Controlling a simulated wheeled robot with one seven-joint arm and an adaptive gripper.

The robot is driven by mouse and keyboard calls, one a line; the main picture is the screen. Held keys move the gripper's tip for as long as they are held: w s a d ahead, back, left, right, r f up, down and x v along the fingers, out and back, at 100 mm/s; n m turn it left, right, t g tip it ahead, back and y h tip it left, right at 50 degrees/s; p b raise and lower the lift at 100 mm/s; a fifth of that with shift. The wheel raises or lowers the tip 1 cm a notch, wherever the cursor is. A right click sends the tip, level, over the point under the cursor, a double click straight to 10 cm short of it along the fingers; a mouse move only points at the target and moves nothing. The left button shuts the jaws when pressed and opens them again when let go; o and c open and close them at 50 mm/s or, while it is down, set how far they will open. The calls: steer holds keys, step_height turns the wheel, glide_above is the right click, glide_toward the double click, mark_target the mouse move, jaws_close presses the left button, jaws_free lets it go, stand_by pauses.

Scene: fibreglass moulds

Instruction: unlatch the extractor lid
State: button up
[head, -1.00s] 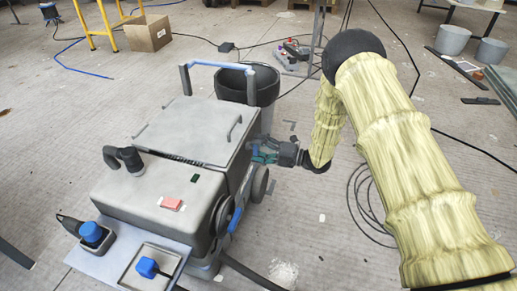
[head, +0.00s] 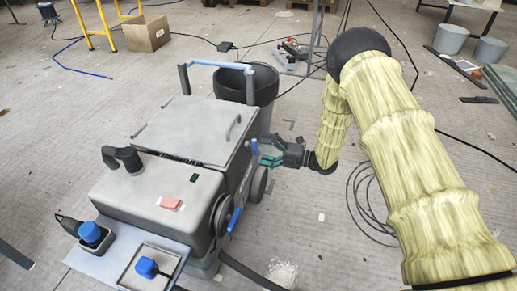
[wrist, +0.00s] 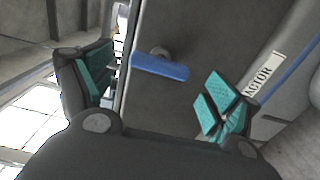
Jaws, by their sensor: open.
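The grey extractor (head: 155,200) stands on the floor at left centre in the head view. Its lid (head: 190,130) lies closed on top, with a thin handle. A blue latch lever (head: 254,150) is on the right side of the body; it shows in the wrist view (wrist: 160,67) on a round pivot. My gripper (head: 268,152) is open beside that side. In the wrist view its teal-padded fingers (wrist: 155,88) are apart, with the lever beyond and between them. I see no contact with the lever.
A black bucket (head: 250,85) stands behind the extractor by the blue push handle. A black cable (head: 365,205) coils on the floor to the right. A cardboard box (head: 148,32) is at the back left.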

steer(key=v, duration=0.9)
steer(key=shift+d, duration=0.2)
steer(key=s+d+f+m+t+h, duration=0.1)
steer(key=s+d+f+m+h, duration=0.2)
steer(key=s+f+m+h, duration=0.45)
steer(key=s+d+f+m+t+h, duration=0.2)
steer(key=s+d+f+m+h, duration=0.15)
steer(key=s+f+m, duration=0.75)
steer(key=s+d+f+m+g+h, duration=0.3)
steer(key=s+m, duration=0.4)
steer(key=s, duration=0.8)
steer(key=s+d+m+g+h, duration=0.1)
steer(key=s+m+g+h, duration=0.2)
steer(key=s+m+g, duration=0.8)
steer(key=s+r+n+t+p, duration=0.3)
steer(key=r+t+p, duration=0.2)
steer(key=r+p, duration=2.9)
steer(key=shift+r+p, duration=0.4)
steer(key=shift+p, duration=0.2)
